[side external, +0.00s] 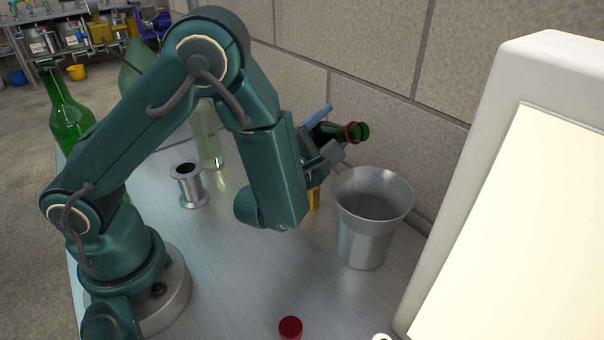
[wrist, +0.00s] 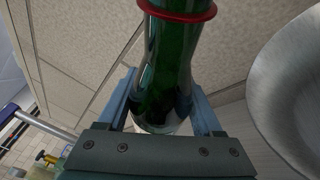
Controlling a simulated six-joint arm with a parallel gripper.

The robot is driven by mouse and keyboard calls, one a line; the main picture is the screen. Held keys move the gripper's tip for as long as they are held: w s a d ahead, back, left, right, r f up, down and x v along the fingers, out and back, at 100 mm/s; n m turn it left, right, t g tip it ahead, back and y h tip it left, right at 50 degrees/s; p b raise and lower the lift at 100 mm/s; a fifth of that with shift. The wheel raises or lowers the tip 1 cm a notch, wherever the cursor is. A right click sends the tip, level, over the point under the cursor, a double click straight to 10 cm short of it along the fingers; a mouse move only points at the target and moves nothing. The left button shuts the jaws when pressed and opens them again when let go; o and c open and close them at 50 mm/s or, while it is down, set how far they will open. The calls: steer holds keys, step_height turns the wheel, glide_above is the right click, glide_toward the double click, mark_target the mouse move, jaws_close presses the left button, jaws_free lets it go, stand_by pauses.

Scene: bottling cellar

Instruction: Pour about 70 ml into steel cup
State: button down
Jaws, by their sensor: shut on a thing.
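My gripper (side external: 322,157) is shut on a green bottle (side external: 357,131) with a red ring near its mouth. The bottle is tilted, its mouth pointing right and slightly up, above and to the left of the steel cup's rim. The steel cup (side external: 362,239) stands upright on the metal table and flares at the top. No stream shows at the bottle's mouth. In the wrist view, the bottle (wrist: 166,70) lies between both fingers, with dark liquid seeming to sit inside it. The cup (wrist: 292,95) shows at the right edge. The liquid level in the cup cannot be seen.
A steel spool-shaped piece (side external: 188,186) and a clear bottle (side external: 207,135) stand behind my arm. A green bottle (side external: 68,112) stands at the left. A red cap (side external: 290,328) is at the front. A large white panel (side external: 510,200) stands right of the cup, a block wall (side external: 390,60) behind.

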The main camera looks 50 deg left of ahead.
mark_target(325, 123)
steer(key=shift+a+f+m, duration=0.2)
steer(key=shift+f+m, duration=0.3)
steer(key=shift+f, duration=0.85)
step_height(325, 123, up, 2)
steer(key=shift+d+r+m+t, duration=0.1)
steer(key=shift+r+m+t, duration=0.1)
steer(key=shift+m+t, duration=0.75)
steer(key=shift+d+r+m, duration=0.45)
steer(key=shift+r+m, duration=0.05)
steer(key=shift+m, duration=0.25)
steer(key=shift+a+r+m+t, duration=0.1)
steer(key=shift+r+m+t, duration=0.45)
steer(key=shift+r+m, duration=0.6)
steer(key=shift+a, duration=0.3)
steer(key=f+n, duration=0.1)
steer(key=a+f+n+g, duration=0.1)
steer(key=f+n, duration=0.1)
steer(key=f+n+g, duration=0.1)
steer(key=n, duration=0.1)
steer(key=shift+a+f, duration=0.35)
steer(key=shift+f, duration=0.05)
steer(key=shift+d+f+n+g, duration=0.15)
steer(key=shift+f+n+g, duration=0.15)
steer(key=shift+f+n, duration=0.15)
steer(key=shift+r, duration=0.25)
steer(key=shift+r, duration=0.2)
stand_by(0.4)
